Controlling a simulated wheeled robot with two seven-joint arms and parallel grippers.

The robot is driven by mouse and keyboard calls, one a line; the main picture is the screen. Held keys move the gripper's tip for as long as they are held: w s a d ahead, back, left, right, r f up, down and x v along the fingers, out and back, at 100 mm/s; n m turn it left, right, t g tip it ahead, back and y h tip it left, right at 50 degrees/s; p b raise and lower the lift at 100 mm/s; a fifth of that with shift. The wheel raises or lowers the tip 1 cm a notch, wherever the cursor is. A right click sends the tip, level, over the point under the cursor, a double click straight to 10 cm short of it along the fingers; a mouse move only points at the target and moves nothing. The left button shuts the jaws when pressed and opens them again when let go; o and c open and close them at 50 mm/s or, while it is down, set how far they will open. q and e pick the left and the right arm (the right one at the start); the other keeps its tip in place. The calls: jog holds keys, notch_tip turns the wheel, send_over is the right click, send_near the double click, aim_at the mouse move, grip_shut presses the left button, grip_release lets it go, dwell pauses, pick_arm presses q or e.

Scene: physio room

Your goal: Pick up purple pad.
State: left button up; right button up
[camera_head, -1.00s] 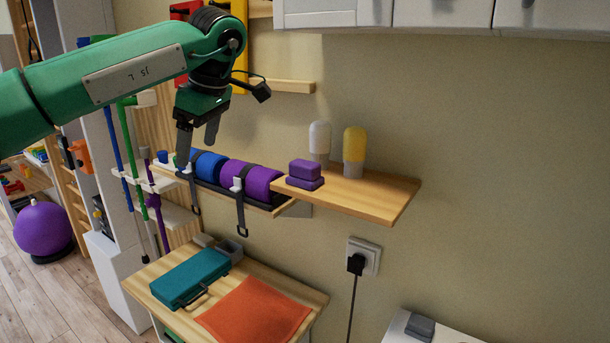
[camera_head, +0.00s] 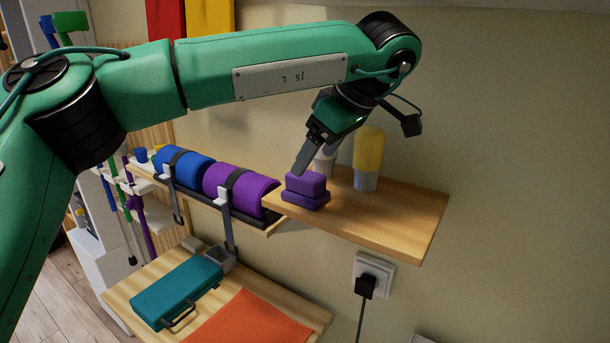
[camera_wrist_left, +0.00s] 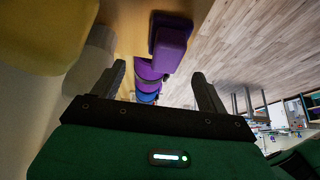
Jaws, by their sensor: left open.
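The upper purple pad (camera_head: 305,183) rests on the lower purple pad (camera_head: 305,199). In the left wrist view the purple pads (camera_wrist_left: 171,45) show ahead of the fingers, near the top middle. My left gripper (camera_head: 306,163) is open and empty. It hangs just above and behind the stack in the head view, and its near finger partly overlaps the pads' outline. I cannot tell whether it touches them. My right gripper is not in view.
Purple (camera_head: 239,188) and blue (camera_head: 184,168) rolls lie strapped on a rack to the left. Below, a table holds a teal case (camera_head: 177,289) and an orange cloth (camera_head: 250,322).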

aim_at(306, 174)
pick_arm(q)
jog(key=shift+f, duration=0.1)
jog(key=a+f+p, duration=0.1)
jog(key=f+p, duration=0.1)
jog(key=f, duration=0.1)
jog(key=shift+a, duration=0.4)
jog(key=x, duration=0.2)
jog(key=shift+w+a+f, duration=0.15)
jog(key=shift+w+f, duration=0.05)
jog(key=shift+f, duration=0.4)
jog(key=c, duration=1.1)
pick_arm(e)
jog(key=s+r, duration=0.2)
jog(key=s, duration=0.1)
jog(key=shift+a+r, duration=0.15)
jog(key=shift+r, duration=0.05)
